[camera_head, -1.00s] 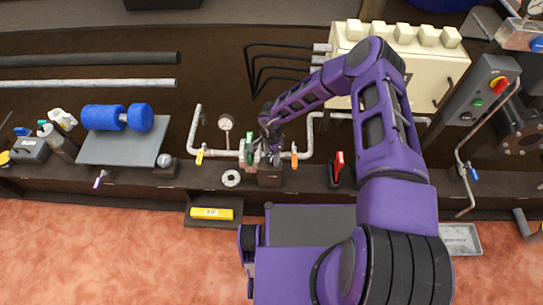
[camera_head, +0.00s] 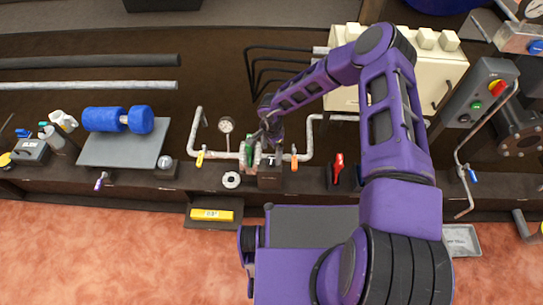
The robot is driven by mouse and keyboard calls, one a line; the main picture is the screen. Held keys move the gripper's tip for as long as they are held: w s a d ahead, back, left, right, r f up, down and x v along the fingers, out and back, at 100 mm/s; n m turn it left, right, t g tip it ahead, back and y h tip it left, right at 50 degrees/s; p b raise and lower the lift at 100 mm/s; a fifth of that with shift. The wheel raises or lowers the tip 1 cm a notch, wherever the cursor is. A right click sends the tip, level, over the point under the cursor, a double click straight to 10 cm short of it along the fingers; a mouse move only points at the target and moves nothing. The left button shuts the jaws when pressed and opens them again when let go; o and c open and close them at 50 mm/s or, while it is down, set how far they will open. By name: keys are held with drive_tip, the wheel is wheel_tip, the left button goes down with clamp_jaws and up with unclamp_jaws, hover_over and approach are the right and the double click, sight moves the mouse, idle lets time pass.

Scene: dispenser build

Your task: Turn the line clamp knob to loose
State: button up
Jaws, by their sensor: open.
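My gripper (camera_head: 263,141) points down at the pipe run on the bench, and its jaws are open. It is just above and between a green and pale fitting (camera_head: 249,151) and a dark block (camera_head: 270,174) with a small pale mark. I cannot tell whether it touches either one. No line clamp knob can be picked out for certain; it may be on the fitting or block, partly hidden by my gripper. Any loose or tight setting is too small to read.
An orange-handled valve (camera_head: 294,160) and a yellow-handled valve (camera_head: 200,158) flank the fitting on the pipe. A round gauge (camera_head: 226,125) stands behind, and a white ring (camera_head: 231,180) lies in front. A red-handled tool (camera_head: 338,166) is at the right. A cream cabinet (camera_head: 440,80) stands behind my arm.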

sight(272, 160)
wheel_tip(272, 160, up, 13)
drive_tip(key=p, duration=0.2)
drive_tip(key=shift+f, duration=0.1)
idle(0.4)
